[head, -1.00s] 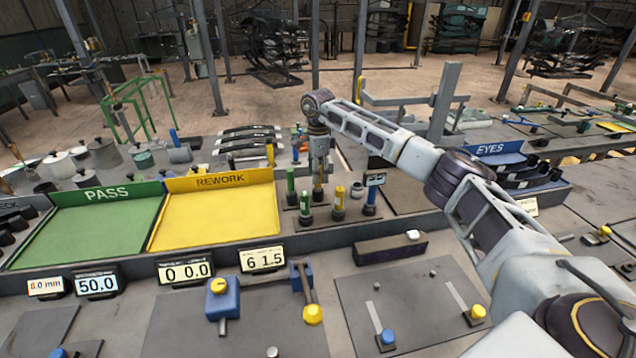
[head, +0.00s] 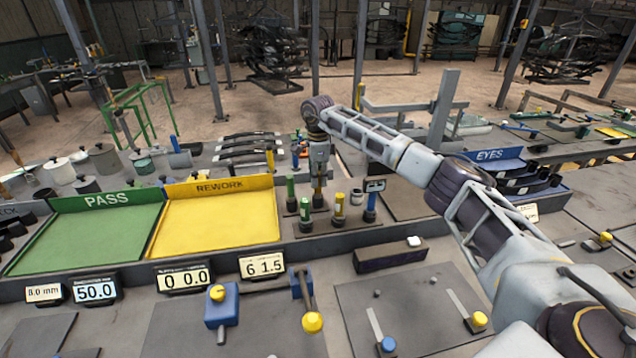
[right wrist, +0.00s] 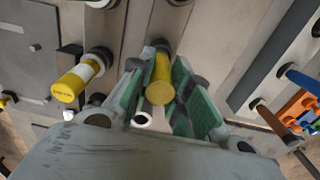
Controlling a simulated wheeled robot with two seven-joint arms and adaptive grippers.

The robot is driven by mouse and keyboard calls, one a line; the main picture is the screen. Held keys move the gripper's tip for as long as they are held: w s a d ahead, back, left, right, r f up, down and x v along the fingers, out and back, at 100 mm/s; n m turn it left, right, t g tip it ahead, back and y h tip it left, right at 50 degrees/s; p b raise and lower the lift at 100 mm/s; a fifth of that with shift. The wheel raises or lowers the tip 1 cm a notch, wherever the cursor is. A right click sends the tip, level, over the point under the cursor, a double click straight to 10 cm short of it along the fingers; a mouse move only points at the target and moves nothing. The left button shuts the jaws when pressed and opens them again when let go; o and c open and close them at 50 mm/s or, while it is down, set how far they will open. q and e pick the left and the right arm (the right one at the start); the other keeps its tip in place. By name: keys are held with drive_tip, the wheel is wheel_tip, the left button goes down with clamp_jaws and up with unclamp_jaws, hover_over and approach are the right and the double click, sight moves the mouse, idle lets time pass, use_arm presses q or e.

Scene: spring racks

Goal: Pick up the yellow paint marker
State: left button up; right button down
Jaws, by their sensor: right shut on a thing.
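My right gripper (head: 319,172) points down over the marker stand (head: 345,223), at its back row. In the right wrist view its green-padded jaws (right wrist: 165,92) are shut on a yellow paint marker (right wrist: 162,70), one pad on each side. The marker's lower end is mostly hidden, so I cannot tell whether it still sits in its socket. A second yellow marker with a white band (head: 339,205) stands upright in the front row, apart from the gripper; it also shows in the right wrist view (right wrist: 75,82). My left gripper is not in view.
Green markers (head: 291,190) and a blue one (head: 370,203) stand close around the gripper. The yellow REWORK tray (head: 215,225) is to the left, with the green PASS tray (head: 85,240) beyond it. A dark block (head: 390,256) lies in front of the stand.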

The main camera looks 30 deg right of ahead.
wheel_tip(320, 180, up, 10)
drive_tip(key=shift+f+b, duration=0.2)
drive_tip(key=shift+b, duration=0.4)
drive_tip(key=shift+r, duration=0.2)
drive_tip(key=shift+s+r, duration=0.1)
drive_tip(key=shift+r, duration=0.05)
idle(0.4)
